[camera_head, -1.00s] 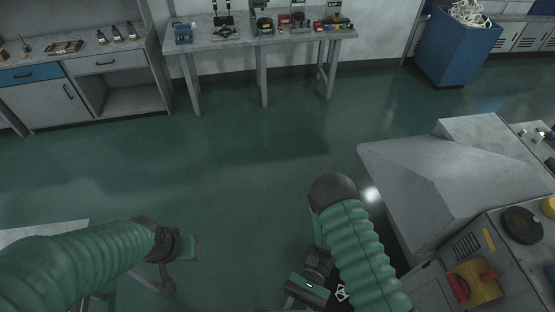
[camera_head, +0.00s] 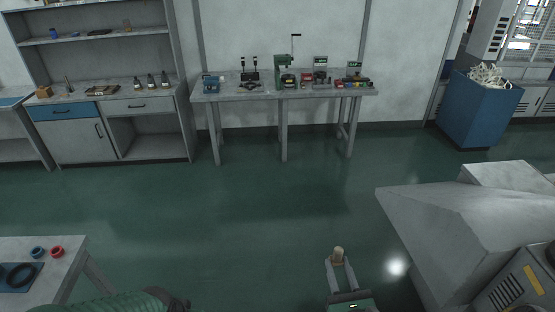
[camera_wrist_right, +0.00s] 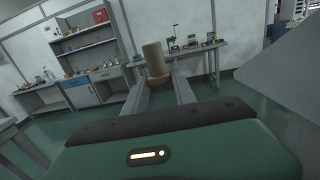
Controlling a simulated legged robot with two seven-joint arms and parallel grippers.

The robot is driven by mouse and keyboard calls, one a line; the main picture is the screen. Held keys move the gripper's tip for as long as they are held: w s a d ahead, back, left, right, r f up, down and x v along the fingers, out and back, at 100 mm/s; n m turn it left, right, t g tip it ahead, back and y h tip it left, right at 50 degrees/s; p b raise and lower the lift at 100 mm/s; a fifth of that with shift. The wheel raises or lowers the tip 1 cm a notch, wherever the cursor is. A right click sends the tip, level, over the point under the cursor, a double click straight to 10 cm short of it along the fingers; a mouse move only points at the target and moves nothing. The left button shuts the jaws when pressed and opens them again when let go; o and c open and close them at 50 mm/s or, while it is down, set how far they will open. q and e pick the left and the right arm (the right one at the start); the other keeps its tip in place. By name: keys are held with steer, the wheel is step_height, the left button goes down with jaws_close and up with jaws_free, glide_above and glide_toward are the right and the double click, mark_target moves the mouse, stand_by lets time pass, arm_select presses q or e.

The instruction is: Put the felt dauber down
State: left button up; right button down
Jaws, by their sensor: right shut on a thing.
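My right gripper (camera_head: 340,272) shows at the bottom right of centre in the head view, with its fingers pointing away from me over open floor. It is shut on the felt dauber (camera_head: 338,256), a small tan cylinder at the fingertips. In the right wrist view the dauber (camera_wrist_right: 154,60) stands up between the two grey fingertips, with a wider brown part low down. Nothing stands under it at close range. My left arm shows only as a green sleeve at the bottom left; its gripper is out of the frame.
A workbench (camera_head: 265,95) with several small tools stands at the far wall. A cabinet counter (camera_head: 75,102) with bottles is left of it. A near table (camera_head: 70,255) holds blue and red rings. A grey machine (camera_head: 440,215) and blue bin (camera_head: 478,110) are at right. The middle floor is clear.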

steer(key=d+f+m+h, duration=0.1)
steer(key=d+f+h, duration=0.1)
steer(key=d, duration=0.2)
arm_select(q)
steer(key=shift+s+a+f, duration=0.1)
steer(key=shift+a+f, duration=0.2)
steer(key=shift+f, duration=0.4)
steer(key=shift+d, duration=0.35)
steer(key=shift+c, duration=0.5)
steer(key=w+d+r+n+g, duration=0.1)
steer(key=w+d+r+n, duration=0.4)
steer(key=w+d+r, duration=0.45)
steer(key=d+r+n+g, duration=0.15)
steer(key=d+r, duration=0.25)
steer(key=d, duration=0.4)
steer(key=d+r+n, duration=0.3)
steer(key=d, duration=0.5)
step_height(320, 180, down, 11)
steer(key=shift+a+f, duration=0.2)
steer(key=shift+a, duration=0.15)
arm_select(e)
steer(key=s+a+n+g+y, duration=0.2)
steer(key=s+a+n+y, duration=0.1)
steer(key=a, duration=0.4)
steer(key=s+a+n+g+y, duration=0.2)
steer(key=s+a+n+y, duration=0.2)
steer(key=a+y, duration=0.4)
steer(key=shift+s+r+n+y, duration=0.15)
steer(key=shift+s+n+y, duration=0.15)
steer(key=shift+s, duration=0.4)
